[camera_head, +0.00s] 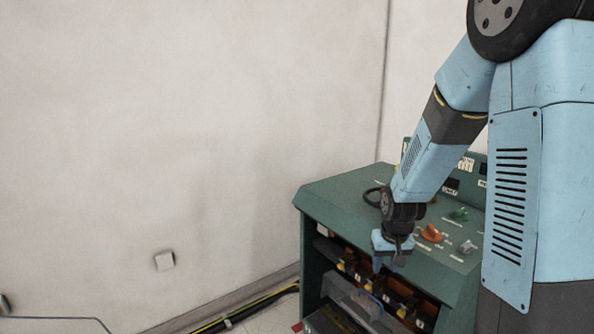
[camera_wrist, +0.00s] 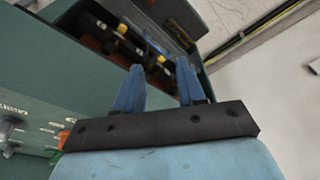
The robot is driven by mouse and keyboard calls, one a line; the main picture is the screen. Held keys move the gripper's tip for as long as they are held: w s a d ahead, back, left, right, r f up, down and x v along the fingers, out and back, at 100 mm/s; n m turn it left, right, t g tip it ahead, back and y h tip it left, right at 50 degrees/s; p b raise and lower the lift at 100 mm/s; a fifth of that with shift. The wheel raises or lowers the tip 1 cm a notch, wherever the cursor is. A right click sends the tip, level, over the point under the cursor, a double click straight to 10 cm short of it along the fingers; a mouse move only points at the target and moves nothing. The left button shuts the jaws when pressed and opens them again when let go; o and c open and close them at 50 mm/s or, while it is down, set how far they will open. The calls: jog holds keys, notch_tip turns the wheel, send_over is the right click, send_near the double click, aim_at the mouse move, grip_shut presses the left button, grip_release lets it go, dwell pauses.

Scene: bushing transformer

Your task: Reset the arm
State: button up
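My gripper (camera_head: 391,262) hangs at the end of my blue arm, in front of the upper front edge of the green cabinet (camera_head: 340,193) in the head view. In the wrist view, the two blue fingers of my gripper (camera_wrist: 158,88) stand apart with nothing between them. Beyond the fingers is the cabinet's open front, with dark and yellow parts inside. My forearm hides part of the cabinet's top.
The cabinet top bears an orange knob (camera_head: 431,233), a green knob (camera_head: 458,214) and a grey knob (camera_head: 467,247). Black and yellow cables (camera_head: 245,312) run along the floor by the wall (camera_head: 180,130). The space left of the cabinet looks clear.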

jog(key=s+r+t, duration=0.3)
jog(key=s+r, duration=1.8)
jog(key=r, duration=0.3)
jog(key=shift+s+r, duration=0.3)
jog(key=shift+s, duration=0.1)
